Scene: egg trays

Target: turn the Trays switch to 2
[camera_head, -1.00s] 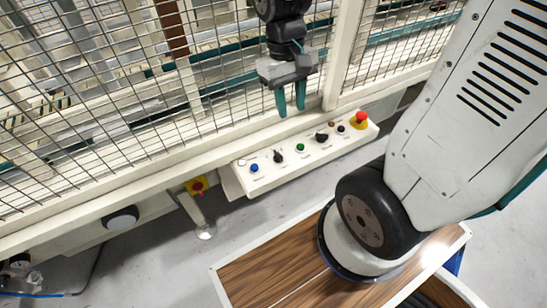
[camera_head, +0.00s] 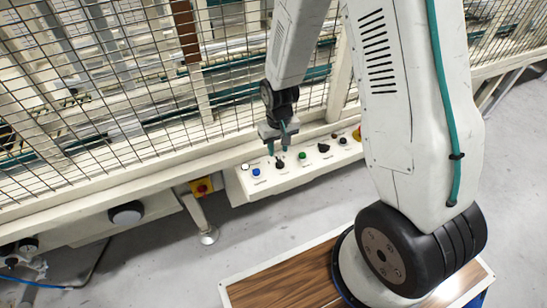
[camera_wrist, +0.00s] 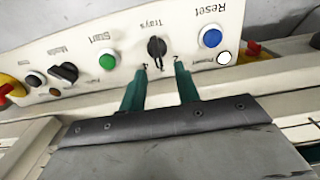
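The Trays switch (camera_wrist: 156,48) is a black rotary knob on the white control panel (camera_wrist: 80,30). In the wrist view it appears upside down, with the Trays label above it and small position marks below; the knob's exact setting is hard to read. It also shows in the head view (camera_head: 280,163), just under my gripper (camera_head: 277,151). In the wrist view my gripper (camera_wrist: 160,70) is open, with its two green fingers apart and nothing between them. The fingertips point at the panel just short of the knob, one to each side.
The blue Reset button (camera_wrist: 210,38) and white Power button (camera_wrist: 224,58) lie right of the knob in the wrist view. The green Start button (camera_wrist: 108,59) and black Mode knob (camera_wrist: 64,73) lie left. A mesh fence (camera_head: 110,90) stands behind the panel.

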